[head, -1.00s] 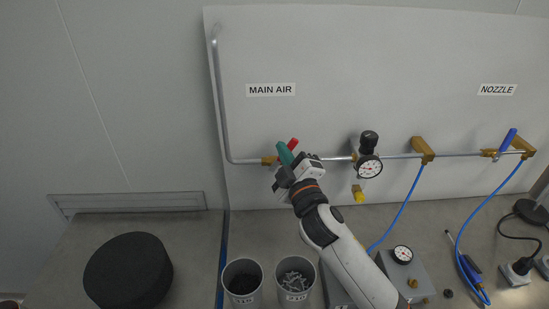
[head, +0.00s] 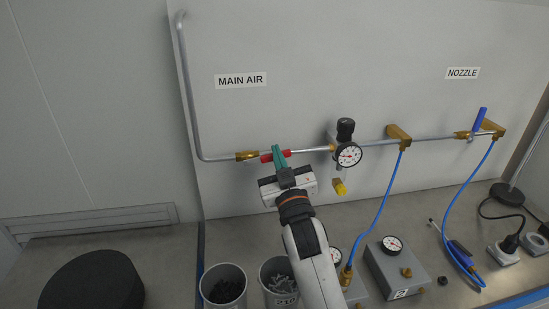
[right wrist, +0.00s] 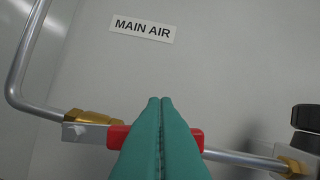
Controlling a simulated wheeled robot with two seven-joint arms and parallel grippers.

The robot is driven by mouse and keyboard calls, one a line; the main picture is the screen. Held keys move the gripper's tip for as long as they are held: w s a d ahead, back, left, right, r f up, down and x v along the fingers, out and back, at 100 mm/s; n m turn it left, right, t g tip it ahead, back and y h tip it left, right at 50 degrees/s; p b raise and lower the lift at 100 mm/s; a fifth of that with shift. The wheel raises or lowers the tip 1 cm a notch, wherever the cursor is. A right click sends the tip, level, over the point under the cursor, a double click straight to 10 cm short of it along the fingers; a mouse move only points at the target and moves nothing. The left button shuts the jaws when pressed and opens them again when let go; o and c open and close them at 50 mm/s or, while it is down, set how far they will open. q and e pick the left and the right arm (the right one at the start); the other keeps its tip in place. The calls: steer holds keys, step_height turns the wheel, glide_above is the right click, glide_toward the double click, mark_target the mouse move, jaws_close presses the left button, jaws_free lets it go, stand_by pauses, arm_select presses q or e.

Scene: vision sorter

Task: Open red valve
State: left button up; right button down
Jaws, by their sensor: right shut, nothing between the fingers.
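The red valve handle (head: 266,157) is on the pipe below the MAIN AIR label, beside a brass valve body (head: 246,156). The handle lies along the pipe, nearly level. It also shows in the right wrist view (right wrist: 117,136), with red on both sides of my fingers. My right gripper (head: 279,152) has its teal fingers pressed together with nothing between them. In the right wrist view the closed fingers (right wrist: 160,110) are in front of the handle and hide its middle. I cannot tell if they touch it. My left gripper is not in view.
A black regulator with a gauge (head: 348,154) is on the pipe to the right. Farther right is a blue-handled valve (head: 479,120) under the NOZZLE label. Two cups (head: 222,284) of small parts and grey gauge boxes (head: 397,262) stand on the bench below.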

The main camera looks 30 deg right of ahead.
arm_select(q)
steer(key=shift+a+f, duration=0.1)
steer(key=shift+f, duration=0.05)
arm_select(e)
steer(key=shift+d+f, duration=0.15)
steer(key=shift+f, duration=0.3)
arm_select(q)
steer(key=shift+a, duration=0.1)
arm_select(e)
steer(key=shift+f, duration=0.15)
